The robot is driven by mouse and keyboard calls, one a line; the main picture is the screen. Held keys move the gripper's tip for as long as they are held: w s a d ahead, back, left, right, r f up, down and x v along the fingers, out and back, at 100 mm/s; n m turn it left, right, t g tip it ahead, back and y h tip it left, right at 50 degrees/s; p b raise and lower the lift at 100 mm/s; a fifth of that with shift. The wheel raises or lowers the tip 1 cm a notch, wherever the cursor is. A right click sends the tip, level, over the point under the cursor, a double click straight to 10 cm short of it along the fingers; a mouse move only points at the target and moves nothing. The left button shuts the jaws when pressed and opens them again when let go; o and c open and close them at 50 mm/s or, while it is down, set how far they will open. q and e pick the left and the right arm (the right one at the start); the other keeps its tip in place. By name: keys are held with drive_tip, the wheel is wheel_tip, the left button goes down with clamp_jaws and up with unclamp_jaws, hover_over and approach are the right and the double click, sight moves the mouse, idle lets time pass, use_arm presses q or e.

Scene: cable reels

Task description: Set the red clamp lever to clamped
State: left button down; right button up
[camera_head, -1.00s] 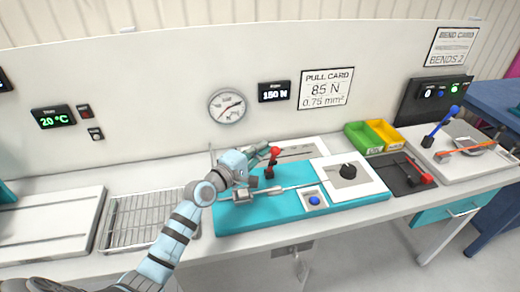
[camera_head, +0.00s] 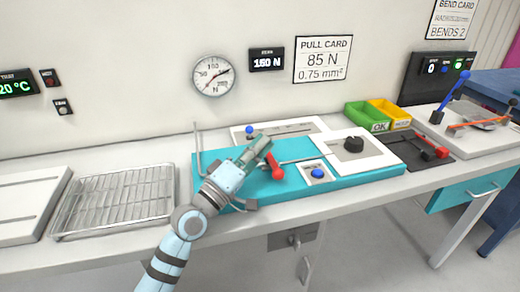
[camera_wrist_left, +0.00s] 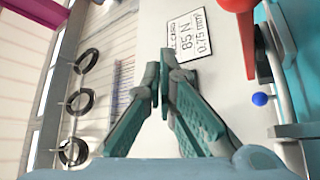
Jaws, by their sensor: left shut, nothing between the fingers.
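The red clamp lever (camera_head: 274,166) is on the teal fixture (camera_head: 235,185) in the head view. Its red arm slants down toward the front right, and its base is hidden behind my gripper. My left gripper (camera_head: 261,146) is beside the lever, just left of and over its upper end; I cannot tell whether they touch. In the left wrist view my gripper's fingers (camera_wrist_left: 160,82) are closed together and empty. The lever's red part (camera_wrist_left: 238,6) shows large at the upper right, outside the fingers. My right gripper is not in view.
A black knob (camera_head: 354,144) on a white plate and a blue button (camera_head: 317,173) are right of the lever. A thin rod (camera_head: 300,159) runs between. A wire rack (camera_head: 115,200) is to the left. Green (camera_head: 366,116) and yellow (camera_head: 389,112) bins stand behind right.

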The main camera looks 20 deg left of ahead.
use_arm(q)
drive_tip(key=shift+f, duration=0.2)
idle(0.4)
drive_tip(key=shift+s, duration=0.1)
drive_tip(key=v, duration=1.2)
drive_tip(key=shift+d, duration=0.1)
